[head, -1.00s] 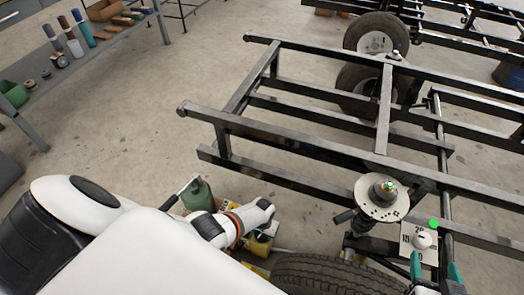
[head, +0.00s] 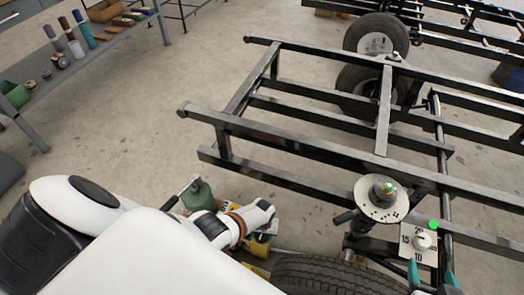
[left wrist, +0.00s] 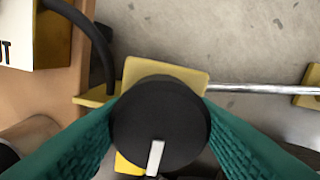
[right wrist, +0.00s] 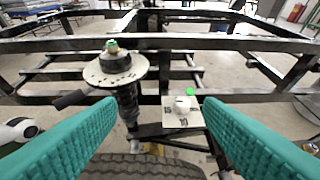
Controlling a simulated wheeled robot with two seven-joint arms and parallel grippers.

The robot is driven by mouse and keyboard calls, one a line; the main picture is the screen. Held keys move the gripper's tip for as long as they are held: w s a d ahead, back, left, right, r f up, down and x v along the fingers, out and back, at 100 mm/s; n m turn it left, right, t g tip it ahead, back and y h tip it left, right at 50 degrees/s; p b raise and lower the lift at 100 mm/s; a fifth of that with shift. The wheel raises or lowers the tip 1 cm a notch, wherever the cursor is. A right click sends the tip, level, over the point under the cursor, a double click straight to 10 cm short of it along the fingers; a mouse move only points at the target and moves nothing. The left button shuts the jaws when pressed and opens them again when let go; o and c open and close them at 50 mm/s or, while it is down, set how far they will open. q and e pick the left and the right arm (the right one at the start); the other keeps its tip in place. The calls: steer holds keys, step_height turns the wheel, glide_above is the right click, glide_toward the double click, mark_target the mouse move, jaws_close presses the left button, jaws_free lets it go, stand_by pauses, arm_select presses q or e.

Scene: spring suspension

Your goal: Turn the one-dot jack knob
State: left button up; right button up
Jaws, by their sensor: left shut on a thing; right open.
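In the left wrist view, a round black knob (left wrist: 160,115) with a white pointer bar sits in front of a yellow plate (left wrist: 165,75). My left gripper (left wrist: 160,125) has its teal fingers closed on both sides of this knob. No dot mark shows on it, so I cannot tell whether it is the one-dot knob. In the head view my left arm hides the gripper's fingers and the knob. My right gripper (head: 430,275) is open and empty, below a white ball knob (head: 422,240) on a numbered plate; its fingers also show in the right wrist view (right wrist: 160,120).
A spring unit with a round perforated disc (head: 382,200) stands by the black frame (head: 300,150). A tyre (head: 330,272) lies in front. A metal rod (left wrist: 255,89) runs right from the yellow plate. A shelf with tools (head: 70,50) stands far left.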

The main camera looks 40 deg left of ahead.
arm_select(q)
steer(key=o, duration=1)
step_height(320, 180, up, 3)
steer(key=p, duration=0.3)
steer(key=shift+r, duration=0.1)
step_height(320, 180, up, 4)
steer(key=p, duration=0.3)
arm_select(e)
steer(key=s+d+f+g+h, duration=0.1)
steer(key=s+d+f+g, duration=0.1)
steer(key=s+g, duration=0.3)
steer(key=s+d+f+g+h, duration=0.1)
steer(key=s+d+g, duration=0.1)
steer(key=s+g, duration=0.35)
arm_select(q)
steer(key=shift+r+p, duration=0.8)
steer(key=shift+r, duration=0.05)
steer(key=shift+r+p, duration=1.05)
steer(key=shift+r, duration=0.5)
arm_select(e)
step_height(320, 180, down, 17)
steer(key=t, duration=0.1)
steer(key=shift+s+r, duration=0.2)
steer(key=shift+s, duration=0.1)
